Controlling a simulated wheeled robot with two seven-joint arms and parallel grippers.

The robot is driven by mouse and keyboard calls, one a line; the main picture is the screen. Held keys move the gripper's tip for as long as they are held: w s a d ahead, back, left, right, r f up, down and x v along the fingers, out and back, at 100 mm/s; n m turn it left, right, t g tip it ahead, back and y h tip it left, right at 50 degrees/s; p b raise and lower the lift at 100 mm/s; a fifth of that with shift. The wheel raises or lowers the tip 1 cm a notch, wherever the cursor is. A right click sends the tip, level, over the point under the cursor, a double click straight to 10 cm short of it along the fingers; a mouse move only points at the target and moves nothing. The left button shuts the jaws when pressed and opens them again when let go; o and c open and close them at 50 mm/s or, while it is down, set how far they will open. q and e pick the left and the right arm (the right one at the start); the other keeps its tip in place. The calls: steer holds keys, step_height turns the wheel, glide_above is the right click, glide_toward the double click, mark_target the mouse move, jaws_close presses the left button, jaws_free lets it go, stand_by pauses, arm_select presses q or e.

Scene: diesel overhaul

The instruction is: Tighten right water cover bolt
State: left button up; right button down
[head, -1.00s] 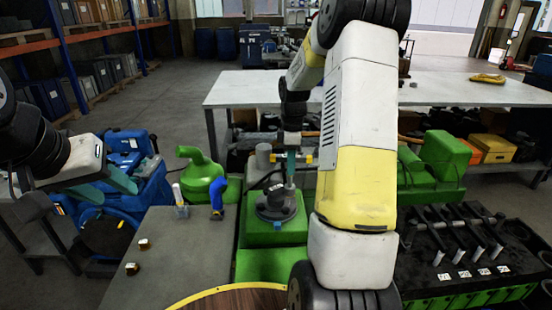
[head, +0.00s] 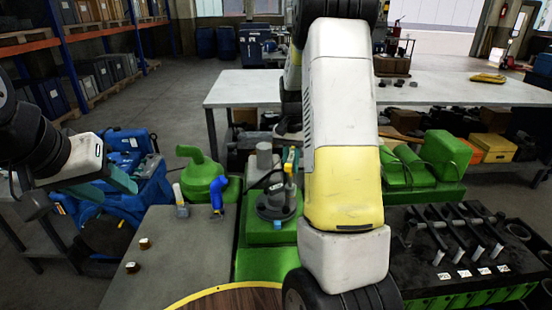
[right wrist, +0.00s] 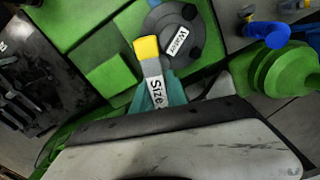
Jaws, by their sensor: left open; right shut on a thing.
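The dark round water cover (head: 268,208) sits on the green engine block in the head view. In the right wrist view the cover (right wrist: 184,38) carries a "Water" label, with dark bolt heads near its rim. My right gripper (right wrist: 160,90) is shut on a tool with a yellow end (right wrist: 147,47) and a white "Size" label. The tool's yellow end is beside or over the cover's edge; I cannot tell whether it touches a bolt. In the head view the right gripper (head: 292,160) is partly hidden by my forearm. My left gripper (head: 112,182) is open and empty at the left.
A blue-handled tool (head: 217,192) and a white-handled tool (head: 180,203) stand on the grey bench (head: 185,255). A green curved pipe part (head: 203,172) is behind. A black rack (head: 450,250) is at right.

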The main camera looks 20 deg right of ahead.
steer(key=m, duration=0.6)
